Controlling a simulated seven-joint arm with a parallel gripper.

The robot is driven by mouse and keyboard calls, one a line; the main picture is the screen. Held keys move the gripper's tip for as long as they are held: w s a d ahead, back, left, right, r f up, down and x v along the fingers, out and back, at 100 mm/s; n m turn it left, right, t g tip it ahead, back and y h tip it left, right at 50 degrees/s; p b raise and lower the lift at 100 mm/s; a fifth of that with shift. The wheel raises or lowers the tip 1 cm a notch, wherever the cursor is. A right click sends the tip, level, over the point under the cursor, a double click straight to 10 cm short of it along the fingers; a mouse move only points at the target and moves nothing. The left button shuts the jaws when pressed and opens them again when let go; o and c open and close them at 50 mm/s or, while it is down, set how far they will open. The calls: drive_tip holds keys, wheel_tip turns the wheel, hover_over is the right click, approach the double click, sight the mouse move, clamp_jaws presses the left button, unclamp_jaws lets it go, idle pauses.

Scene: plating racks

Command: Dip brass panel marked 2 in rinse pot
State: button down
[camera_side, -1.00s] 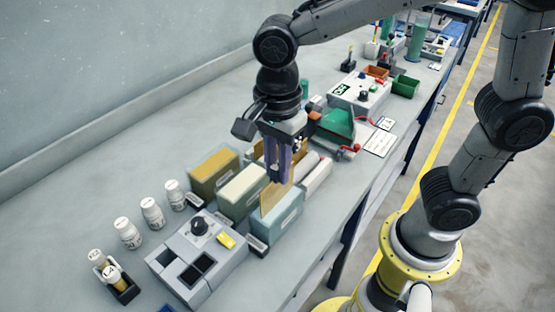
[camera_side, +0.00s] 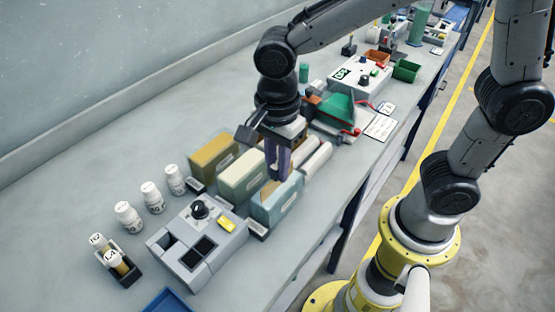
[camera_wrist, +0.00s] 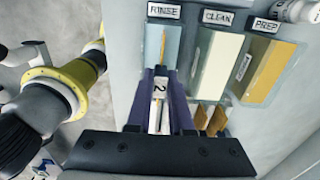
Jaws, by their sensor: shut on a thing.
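My gripper (camera_side: 278,175) is shut on the white grip of the brass panel marked 2 (camera_wrist: 158,88). The panel's brass part (camera_wrist: 162,44) shows inside the rinse pot's opening in the wrist view. The rinse pot (camera_side: 280,205) is pale blue, with a RINSE label in the wrist view (camera_wrist: 164,11). My gripper is just above this pot in the side view. The panel is lowered into it, with most of its brass hidden by the pot wall and fingers. How deep it reaches, and whether it touches the walls, I cannot tell.
Beside the rinse pot stand the cream CLEAN pot (camera_wrist: 222,65) and the amber PREP pot (camera_wrist: 270,72). Other brass panels (camera_wrist: 203,116) stand near my fingers. A grey box with a knob (camera_side: 199,240) and white bottles (camera_side: 129,217) stand at the front left.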

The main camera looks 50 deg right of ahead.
drive_tip(key=shift+f, duration=0.9)
drive_tip(key=shift+f, duration=0.1)
idle(2.1)
drive_tip(key=shift+r, duration=4.25)
